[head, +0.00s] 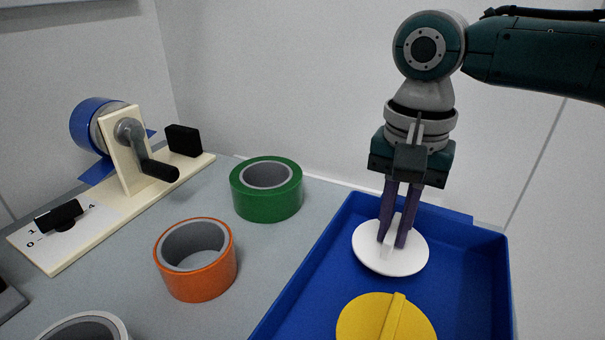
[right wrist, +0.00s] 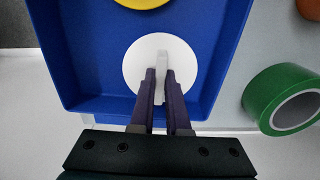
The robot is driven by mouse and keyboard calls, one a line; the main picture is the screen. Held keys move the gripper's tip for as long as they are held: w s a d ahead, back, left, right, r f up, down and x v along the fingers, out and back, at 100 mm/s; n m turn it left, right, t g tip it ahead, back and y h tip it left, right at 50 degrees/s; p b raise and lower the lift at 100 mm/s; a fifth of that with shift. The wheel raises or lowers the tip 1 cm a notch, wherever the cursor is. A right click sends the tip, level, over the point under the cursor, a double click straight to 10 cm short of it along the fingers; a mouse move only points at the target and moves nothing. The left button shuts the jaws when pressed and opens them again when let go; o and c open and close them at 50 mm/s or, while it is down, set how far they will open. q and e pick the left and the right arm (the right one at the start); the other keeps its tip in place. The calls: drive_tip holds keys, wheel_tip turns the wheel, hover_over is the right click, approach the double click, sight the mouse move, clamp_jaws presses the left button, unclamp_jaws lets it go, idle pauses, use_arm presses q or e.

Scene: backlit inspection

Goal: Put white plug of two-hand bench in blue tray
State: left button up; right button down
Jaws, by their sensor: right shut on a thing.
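The white plug (head: 407,262) is a round disc with a raised bar across its top. It is inside the blue tray (head: 300,299), toward the back; I cannot tell whether it touches the tray floor. My right gripper (head: 393,240) is above it, pointing down, shut on the plug's bar. In the right wrist view the white plug (right wrist: 135,64) shows beyond the fingertips of the right gripper (right wrist: 160,74), within the walls of the blue tray (right wrist: 52,48). My left gripper is not in view.
A yellow plug (head: 362,318) lies in the tray nearer the front. Left of the tray are a green tape roll (head: 282,204), an orange tape roll (head: 212,281) and a white roll (head: 111,324). A cream board (head: 70,246) with a crank and blue tape stands at left.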

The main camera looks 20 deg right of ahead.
sight(394, 226)
drive_tip(key=c, duration=0.9)
unclamp_jaws()
drive_tip(key=shift+f, duration=0.1)
use_arm(q)
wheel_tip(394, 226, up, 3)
drive_tip(key=p, duration=0.3)
use_arm(e)
wheel_tip(394, 226, up, 12)
drive_tip(key=shift+r, duration=0.2)
